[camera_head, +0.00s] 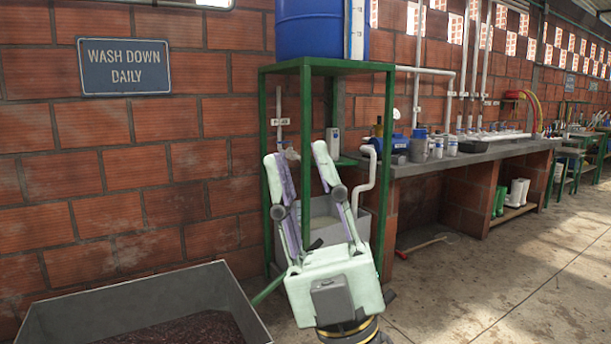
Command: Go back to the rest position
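My gripper (300,160) is in the middle of the camera_head view, pale green with purple inner pads, pointing up. Its two fingers stand apart and the gap between them holds nothing; a green post of the stand shows through it. The gripper is in front of the green metal stand (330,66) and overlaps it in the picture. I cannot tell how far it is from the stand. The rest of my arm below the wrist is out of the frame.
A grey metal bin (110,303) with dark material is at the lower left. The stand carries a blue barrel (312,30); a grey basin (322,222) is behind my gripper. A counter (440,161) with bottles runs right. Concrete floor (500,280) is open at lower right.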

